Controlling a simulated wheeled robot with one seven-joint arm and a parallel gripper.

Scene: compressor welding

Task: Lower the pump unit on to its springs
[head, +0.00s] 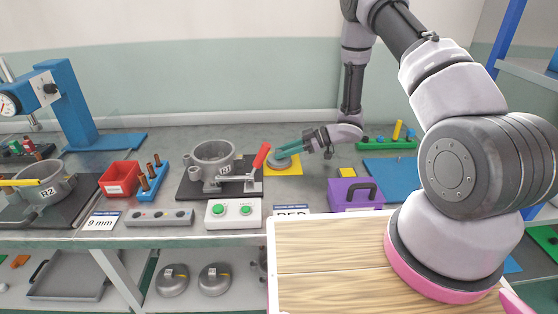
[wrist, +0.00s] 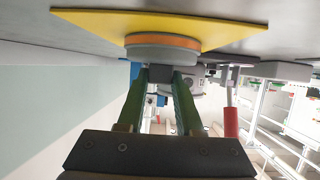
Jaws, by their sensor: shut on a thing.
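A round grey piece with an orange band, which looks to be the pump unit (head: 284,162), is at a yellow mat (head: 268,165) at the back of the bench. It also shows in the wrist view (wrist: 162,53), where the picture is upside down. My gripper (head: 300,150) comes in from the right with long green fingers. The fingers (wrist: 159,76) are shut on a small dark block at the grey piece. I cannot tell whether the piece touches the mat. An open grey shell (head: 213,160) stands left of it on a dark plate. No springs can be made out.
A red-handled clamp (head: 261,156) stands between the shell and my gripper. A purple box (head: 355,194) is to the front right. A red bin (head: 120,178) and a blue peg holder (head: 152,180) are left of the shell. A button box (head: 233,213) is in front.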

